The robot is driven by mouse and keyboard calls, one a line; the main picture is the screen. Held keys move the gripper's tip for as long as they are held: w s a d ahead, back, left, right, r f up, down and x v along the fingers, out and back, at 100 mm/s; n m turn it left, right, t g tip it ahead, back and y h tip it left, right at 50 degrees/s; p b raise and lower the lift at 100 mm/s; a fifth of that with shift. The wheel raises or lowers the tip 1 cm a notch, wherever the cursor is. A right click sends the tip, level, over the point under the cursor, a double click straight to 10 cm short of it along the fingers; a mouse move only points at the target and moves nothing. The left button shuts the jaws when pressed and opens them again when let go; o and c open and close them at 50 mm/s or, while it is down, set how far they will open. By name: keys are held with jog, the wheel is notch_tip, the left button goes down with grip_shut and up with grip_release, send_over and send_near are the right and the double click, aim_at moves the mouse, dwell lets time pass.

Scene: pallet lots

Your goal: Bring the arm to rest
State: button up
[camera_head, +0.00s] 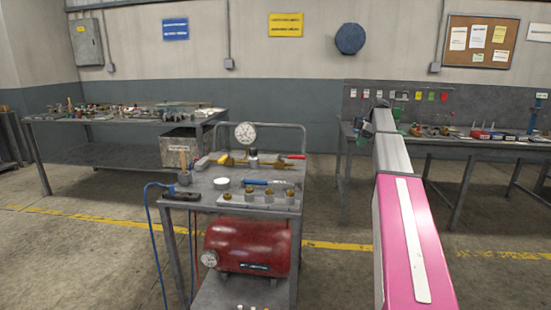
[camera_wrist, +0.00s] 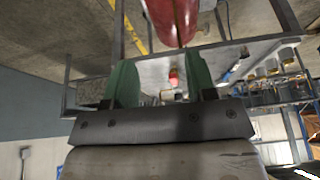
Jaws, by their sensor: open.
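My arm (camera_head: 410,240), pink and white with a grey forearm, reaches forward from the bottom right of the head view. Its far end, with the gripper (camera_head: 380,120), is in front of the right workbench and right of the cart. In the wrist view my gripper (camera_wrist: 158,65) has two green fingers standing well apart. It is open, and I see nothing held between them. A small red item shows in the gap, but it seems to lie beyond the fingers.
A grey tool cart (camera_head: 210,196) with a red compressor tank (camera_head: 247,246) stands left of my arm. A cluttered workbench (camera_head: 110,157) is at the back left, another (camera_head: 450,146) at the back right. Bare floor (camera_head: 90,265) lies at the left.

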jog(key=s+a+f+m+h, duration=0.1)
jog(key=s+a+f+m, duration=0.25)
jog(key=s+f, duration=0.35)
jog(key=s+a+f+m, duration=0.2)
jog(key=s+a+f, duration=0.25)
jog(key=f, duration=0.45)
jog(key=s+a+f+m+h, duration=0.1)
jog(key=s+a+f+m, duration=0.3)
jog(key=f, duration=0.5)
jog(key=s+a+f+m, duration=0.2)
jog(key=s+f, duration=0.2)
jog(key=s, duration=0.3)
jog(key=s+a+f+m+h, duration=0.1)
jog(key=s+a+f+m, duration=0.1)
jog(key=s+f, duration=0.3)
jog(key=s+a+f+m+h, duration=0.1)
jog(key=s+a+f, duration=0.3)
jog(key=s, duration=0.7)
jog(key=shift+f+m+g, duration=0.3)
jog(key=shift+f+m, duration=0.05)
jog(key=shift+m, duration=0.4)
